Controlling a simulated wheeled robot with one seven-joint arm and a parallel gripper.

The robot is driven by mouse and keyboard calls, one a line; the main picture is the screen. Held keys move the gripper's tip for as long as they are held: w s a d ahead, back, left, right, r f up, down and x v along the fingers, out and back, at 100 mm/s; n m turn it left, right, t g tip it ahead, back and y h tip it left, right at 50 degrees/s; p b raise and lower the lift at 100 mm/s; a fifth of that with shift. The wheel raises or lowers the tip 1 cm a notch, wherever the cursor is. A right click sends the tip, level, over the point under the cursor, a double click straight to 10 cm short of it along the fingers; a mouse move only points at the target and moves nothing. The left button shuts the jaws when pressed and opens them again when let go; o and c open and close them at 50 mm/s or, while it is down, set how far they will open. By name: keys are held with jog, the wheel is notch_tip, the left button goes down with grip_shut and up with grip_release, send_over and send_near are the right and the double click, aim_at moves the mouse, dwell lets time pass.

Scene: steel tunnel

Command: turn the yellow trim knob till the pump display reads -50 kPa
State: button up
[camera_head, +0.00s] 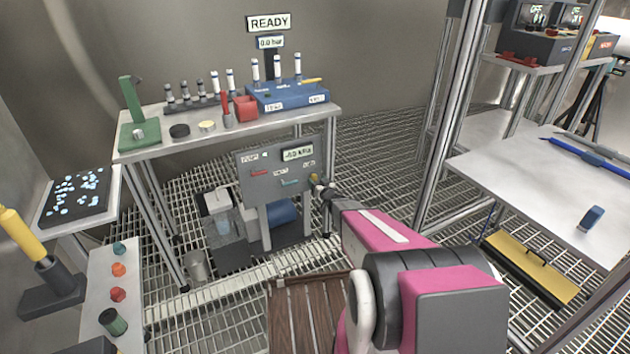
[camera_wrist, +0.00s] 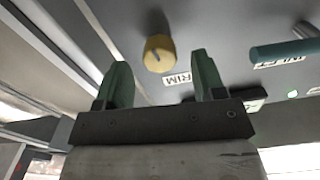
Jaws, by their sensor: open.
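The yellow trim knob (camera_wrist: 159,53) sits on the grey pump panel in the wrist view, beside an upside-down label that ends in "RIM". My gripper (camera_wrist: 162,72) is open, its two green fingers apart with the knob ahead of and between their tips. I cannot tell whether either finger touches it. In the head view the knob (camera_head: 314,178) is a small yellow spot at the panel's right side, with my gripper (camera_head: 326,188) close by. The pump display (camera_head: 298,153) is lit at the panel's top right; it shows kPa, but its digits are too small to read surely.
The pump panel (camera_head: 250,180) also carries a red handle (camera_head: 259,173) and a teal handle (camera_head: 289,182); the teal one (camera_wrist: 285,50) is right of my fingers in the wrist view. The steel bench (camera_head: 150,150) stands behind, above the panel. A wooden slatted platform (camera_head: 300,310) lies in front.

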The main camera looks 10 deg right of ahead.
jog(key=shift+x, duration=1.25)
jog(key=c, duration=0.9)
jog(key=shift+n, duration=1.3)
jog(key=o, duration=0.9)
jog(key=shift+s, duration=0.15)
jog(key=v, duration=1)
jog(key=shift+s, duration=0.3)
jog(key=shift+d+r, duration=0.1)
jog(key=shift+d, duration=0.05)
